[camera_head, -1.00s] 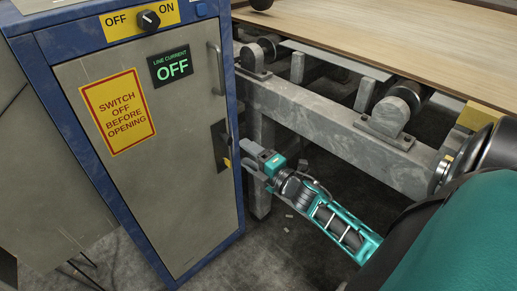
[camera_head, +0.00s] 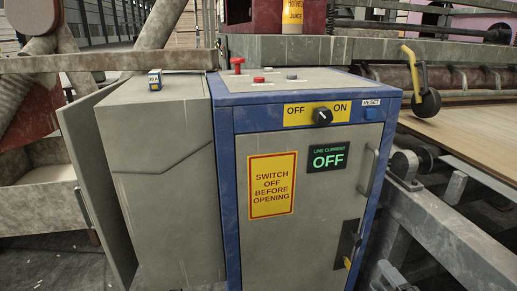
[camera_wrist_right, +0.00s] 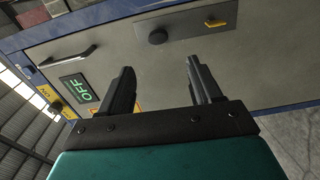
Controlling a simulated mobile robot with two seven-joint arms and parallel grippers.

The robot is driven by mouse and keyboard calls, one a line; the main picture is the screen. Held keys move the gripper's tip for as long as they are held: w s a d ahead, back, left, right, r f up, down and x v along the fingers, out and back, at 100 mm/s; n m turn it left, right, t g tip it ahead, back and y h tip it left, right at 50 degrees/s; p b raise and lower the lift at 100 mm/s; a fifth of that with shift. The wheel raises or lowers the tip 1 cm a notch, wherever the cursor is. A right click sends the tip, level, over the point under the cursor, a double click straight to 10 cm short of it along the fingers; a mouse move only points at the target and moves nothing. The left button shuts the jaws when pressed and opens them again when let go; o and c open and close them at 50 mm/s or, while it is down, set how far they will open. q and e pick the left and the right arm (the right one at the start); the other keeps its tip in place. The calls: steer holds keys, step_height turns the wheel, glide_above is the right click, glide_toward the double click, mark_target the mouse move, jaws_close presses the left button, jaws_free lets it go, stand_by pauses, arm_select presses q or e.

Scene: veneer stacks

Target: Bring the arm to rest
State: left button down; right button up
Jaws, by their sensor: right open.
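My right gripper (camera_wrist_right: 160,75) is open and empty in the wrist view, its two dark fingers spread in front of the grey cabinet door (camera_wrist_right: 225,60). A display (camera_head: 328,156) reads OFF, below a black knob (camera_head: 322,116). My left gripper is not in view.
Right of the cabinet runs a grey metal frame (camera_head: 440,235) with rollers, beside a wood sheet (camera_head: 475,125). The door has a bar handle (camera_head: 374,165) and a dark latch (camera_head: 346,243). A grey box (camera_head: 160,130) adjoins the cabinet on the left.

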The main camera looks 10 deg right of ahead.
steer(key=s+a+f+m+g+y, duration=0.1)
steer(key=s+a+f+m+g, duration=0.15)
steer(key=s+a+m, duration=0.5)
steer(key=s+a+f+m+g+y, duration=0.15)
steer(key=s+a+m+g, duration=0.25)
steer(key=a+m, duration=0.65)
arm_select(q)
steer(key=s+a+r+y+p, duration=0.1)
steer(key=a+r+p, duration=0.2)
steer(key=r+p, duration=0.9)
steer(key=p, duration=0.5)
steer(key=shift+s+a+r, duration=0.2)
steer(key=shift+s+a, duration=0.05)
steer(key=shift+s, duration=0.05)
arm_select(e)
step_height(320, 180, up, 12)
steer(key=s+n+h, duration=0.1)
steer(key=n, duration=0.1)
steer(key=shift+s+d+h, duration=0.2)
steer(key=shift+s+h, duration=0.15)
steer(key=shift+s, duration=0.05)
steer(key=shift+g, duration=0.25)
